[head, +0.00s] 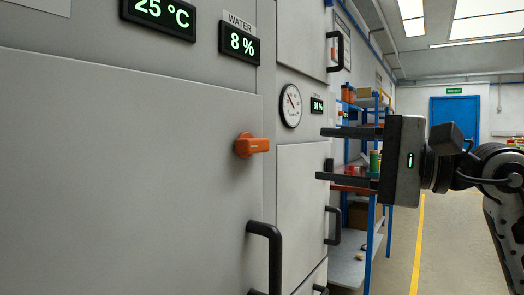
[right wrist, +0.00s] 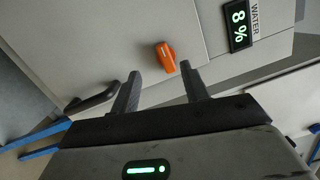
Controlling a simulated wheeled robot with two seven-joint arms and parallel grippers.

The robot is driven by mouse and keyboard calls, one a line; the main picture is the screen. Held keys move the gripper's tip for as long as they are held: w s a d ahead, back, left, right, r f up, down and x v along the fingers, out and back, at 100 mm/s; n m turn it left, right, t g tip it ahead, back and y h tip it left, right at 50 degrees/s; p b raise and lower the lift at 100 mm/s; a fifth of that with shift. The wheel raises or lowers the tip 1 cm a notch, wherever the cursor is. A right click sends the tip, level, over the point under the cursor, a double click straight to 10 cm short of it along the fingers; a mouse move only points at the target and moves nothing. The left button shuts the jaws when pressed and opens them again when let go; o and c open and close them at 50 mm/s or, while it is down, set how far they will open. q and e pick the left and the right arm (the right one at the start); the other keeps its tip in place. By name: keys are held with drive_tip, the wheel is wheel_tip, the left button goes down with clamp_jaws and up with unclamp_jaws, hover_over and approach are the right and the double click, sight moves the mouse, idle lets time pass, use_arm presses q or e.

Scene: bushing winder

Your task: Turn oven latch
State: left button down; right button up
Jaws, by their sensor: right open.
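The orange oven latch (head: 250,145) sits on the grey oven front, at the right edge of the large door panel (head: 130,170). Its handle lies roughly level and points right in the head view. My right gripper (head: 322,154) is open and empty, to the right of the latch and apart from it, with its fingers pointing left. In the right wrist view the latch (right wrist: 166,57) shows beyond the fingertips, between them and slightly toward the right finger. The gripper (right wrist: 160,72) touches nothing there. My left gripper is not in view.
A black door handle (head: 265,255) sticks out below the latch. Displays (head: 239,43) and a round gauge (head: 290,105) are on the oven fronts. A blue shelf rack (head: 370,215) stands behind my right gripper. Open floor (head: 450,240) lies to the right.

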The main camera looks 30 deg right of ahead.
drive_tip(key=d+h, duration=0.2)
drive_tip(key=p, duration=0.3)
approach(260, 146)
drive_tip(key=shift+h, duration=0.3)
drive_tip(key=p+x, duration=0.1)
drive_tip(key=x, duration=0.2)
drive_tip(key=p+x, duration=0.4)
drive_tip(key=x, duration=0.1)
drive_tip(key=shift+w+a+r, duration=0.25)
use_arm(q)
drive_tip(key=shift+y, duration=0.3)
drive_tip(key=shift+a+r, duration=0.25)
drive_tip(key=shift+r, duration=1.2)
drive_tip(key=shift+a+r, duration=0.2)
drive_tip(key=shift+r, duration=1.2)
use_arm(e)
drive_tip(key=shift+w+a+f, duration=0.2)
drive_tip(key=shift+w, duration=0.2)
drive_tip(key=c, duration=1)
